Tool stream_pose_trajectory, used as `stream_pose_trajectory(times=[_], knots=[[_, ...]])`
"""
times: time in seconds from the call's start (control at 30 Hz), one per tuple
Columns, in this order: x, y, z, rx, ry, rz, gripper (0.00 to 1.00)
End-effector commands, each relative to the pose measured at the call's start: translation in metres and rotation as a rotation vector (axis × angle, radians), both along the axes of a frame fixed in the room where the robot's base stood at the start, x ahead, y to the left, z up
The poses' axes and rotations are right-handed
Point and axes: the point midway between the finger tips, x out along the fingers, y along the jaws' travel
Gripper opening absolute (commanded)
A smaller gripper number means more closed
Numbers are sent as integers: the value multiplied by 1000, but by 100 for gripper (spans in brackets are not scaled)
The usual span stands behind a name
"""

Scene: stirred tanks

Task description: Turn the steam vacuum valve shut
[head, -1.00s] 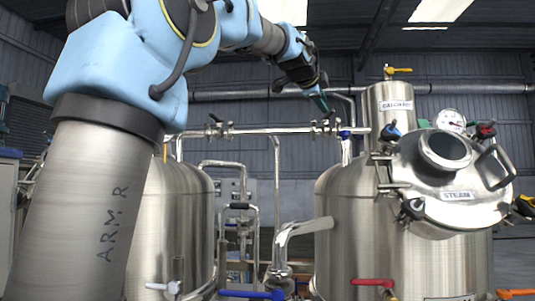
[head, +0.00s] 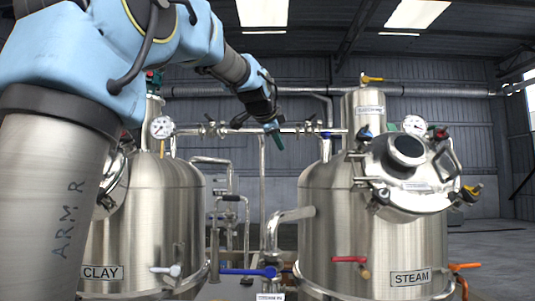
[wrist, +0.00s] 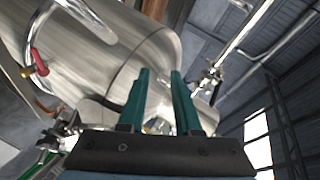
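The steel tank labelled STEAM (head: 330,225) stands on the right. A small upright vessel (head: 364,108) rises behind it, with a yellow-handled valve (head: 371,78) on top. A red-handled valve (head: 349,260) and an orange-handled valve (head: 464,267) sit low at this tank. I cannot tell which handle is the vacuum valve. My gripper (head: 275,137) is raised in front of the overhead pipe between the tanks, apart from the valves. In the wrist view its two green fingers (wrist: 160,75) are parted with nothing gripped between them. A red handle (wrist: 40,68) also shows there.
The tank labelled CLAY (head: 150,215) stands on the left, partly hidden by my arm. A blue-handled valve (head: 250,272) and a white-handled valve (head: 167,270) are low near it. Pipes (head: 262,180) fill the gap between the tanks. Open floor (head: 490,255) lies at right.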

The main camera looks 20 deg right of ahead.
Motion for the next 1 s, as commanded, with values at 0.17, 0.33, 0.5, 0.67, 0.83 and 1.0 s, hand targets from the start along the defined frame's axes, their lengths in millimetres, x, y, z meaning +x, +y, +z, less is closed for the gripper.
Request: stream_pose_trajectory(times=[0.17, 0.33, 0.5, 0.67, 0.83, 1.0], knots=[[5, 11, -24, -12, 52, 36, 32], [7, 16, -35, -20, 80, 54, 32], [8, 18, -39, -23, 89, 61, 32], [8, 18, -39, -23, 89, 61, 32], [10, 25, -52, -30, 119, 83, 18], [16, 81, -146, -89, 343, 267, 0]])
